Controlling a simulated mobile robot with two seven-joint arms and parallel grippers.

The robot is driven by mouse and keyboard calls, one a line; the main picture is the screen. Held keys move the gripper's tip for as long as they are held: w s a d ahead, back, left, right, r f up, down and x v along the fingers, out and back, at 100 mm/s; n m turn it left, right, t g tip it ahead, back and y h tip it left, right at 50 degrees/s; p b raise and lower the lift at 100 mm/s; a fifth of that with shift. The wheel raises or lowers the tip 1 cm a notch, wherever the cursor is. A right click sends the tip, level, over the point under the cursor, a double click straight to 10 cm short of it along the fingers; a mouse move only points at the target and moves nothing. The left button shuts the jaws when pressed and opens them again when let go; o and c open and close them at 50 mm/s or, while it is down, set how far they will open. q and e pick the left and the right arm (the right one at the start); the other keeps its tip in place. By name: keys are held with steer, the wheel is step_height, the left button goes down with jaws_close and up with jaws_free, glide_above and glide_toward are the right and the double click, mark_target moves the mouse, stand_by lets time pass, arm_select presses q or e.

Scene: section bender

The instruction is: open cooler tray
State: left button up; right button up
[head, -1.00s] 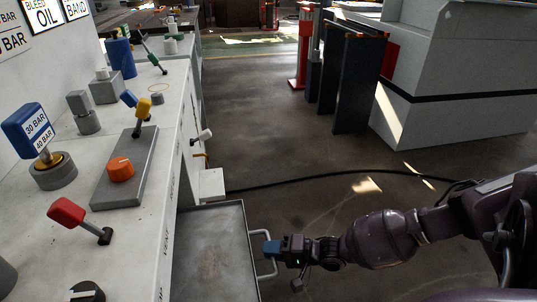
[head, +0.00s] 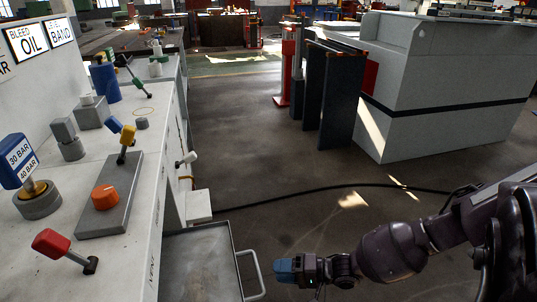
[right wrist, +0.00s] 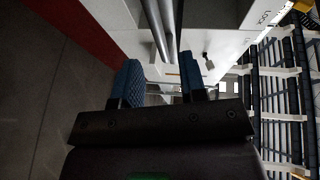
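The cooler tray (head: 200,265) is a shallow grey metal tray that sticks out from the front of the white bench at the lower left of the head view. A light bar handle (head: 260,272) stands out from its right side. My right gripper (head: 280,270), with blue fingertips, is just right of the handle with a small gap between them. In the right wrist view its two blue fingers (right wrist: 160,82) are apart with nothing held between them. Grey bars (right wrist: 162,28) show beyond the fingers; I cannot tell whether they are the handle. My left gripper is not in view.
The white bench (head: 130,215) carries a red lever (head: 50,242), an orange knob (head: 104,196) and other controls. A white-knobbed lever (head: 187,158) sticks out above the tray. A black cable (head: 320,192) crosses the floor. Dark panels (head: 338,95) and a grey cabinet (head: 440,80) stand farther back.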

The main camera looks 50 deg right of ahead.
steer(key=shift+p+v, duration=0.3)
steer(key=shift+v, duration=1.7)
